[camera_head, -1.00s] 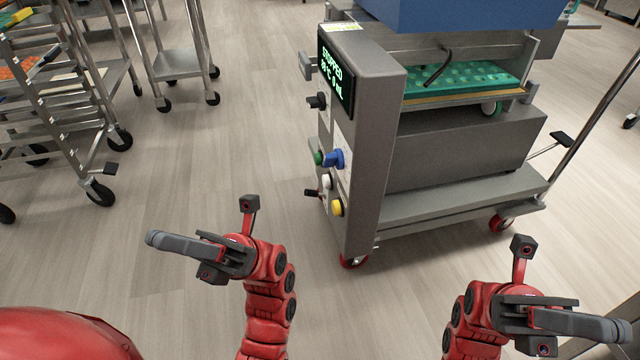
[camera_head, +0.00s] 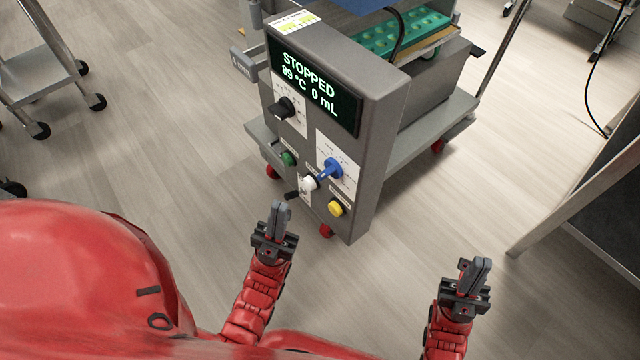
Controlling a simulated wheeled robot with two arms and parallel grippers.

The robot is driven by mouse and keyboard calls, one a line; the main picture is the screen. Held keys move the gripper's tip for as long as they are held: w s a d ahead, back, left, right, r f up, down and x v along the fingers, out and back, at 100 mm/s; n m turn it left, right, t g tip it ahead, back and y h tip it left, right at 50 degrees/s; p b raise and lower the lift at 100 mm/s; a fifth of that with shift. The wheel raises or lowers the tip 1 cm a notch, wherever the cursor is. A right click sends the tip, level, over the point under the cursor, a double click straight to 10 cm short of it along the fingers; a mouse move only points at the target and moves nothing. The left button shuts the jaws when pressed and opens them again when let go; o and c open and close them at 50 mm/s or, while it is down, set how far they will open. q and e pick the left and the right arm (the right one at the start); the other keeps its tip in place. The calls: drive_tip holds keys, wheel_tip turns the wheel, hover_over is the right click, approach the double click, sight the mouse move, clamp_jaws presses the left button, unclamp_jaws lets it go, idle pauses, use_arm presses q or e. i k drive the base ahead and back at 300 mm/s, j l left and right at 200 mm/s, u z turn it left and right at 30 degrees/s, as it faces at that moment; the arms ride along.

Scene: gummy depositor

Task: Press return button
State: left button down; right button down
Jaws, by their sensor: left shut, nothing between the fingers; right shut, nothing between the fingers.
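The depositor's grey control panel (camera_head: 380,120) faces me with a display (camera_head: 315,85) reading STOPPED, 89 °C, 0 mL. Below it are a black knob (camera_head: 284,107), a green button (camera_head: 288,158), a blue knob (camera_head: 331,168), a white control (camera_head: 309,182) and a yellow button (camera_head: 336,208). Their labels are too small to read, so I cannot tell which is the return button. My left gripper (camera_head: 278,212) is shut and empty, below and left of the white control in the picture. My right gripper (camera_head: 476,270) is shut and empty, right of the panel over the floor.
A green mould tray (camera_head: 420,28) sits in the machine behind the panel. A metal trolley (camera_head: 30,65) stands at the upper left, and a dark-sided metal frame (camera_head: 600,200) at the right. Floor between is clear.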

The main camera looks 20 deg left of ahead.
sight(334, 208)
drive_tip(key=j+z, duration=0.2)
drive_tip(key=j, duration=0.2)
drive_tip(key=j+z, duration=0.25)
drive_tip(key=k+j+z, duration=0.2)
drive_tip(key=j, duration=0.3)
drive_tip(key=j+z, duration=0.2)
drive_tip(key=j, duration=0.15)
drive_tip(key=k+j+z, duration=0.25)
drive_tip(key=k+l, duration=0.15)
drive_tip(key=l, duration=0.2)
drive_tip(key=k+l, duration=0.15)
drive_tip(key=l, duration=0.15)
drive_tip(key=k+l, duration=0.15)
drive_tip(key=l, duration=0.2)
drive_tip(key=u, duration=0.05)
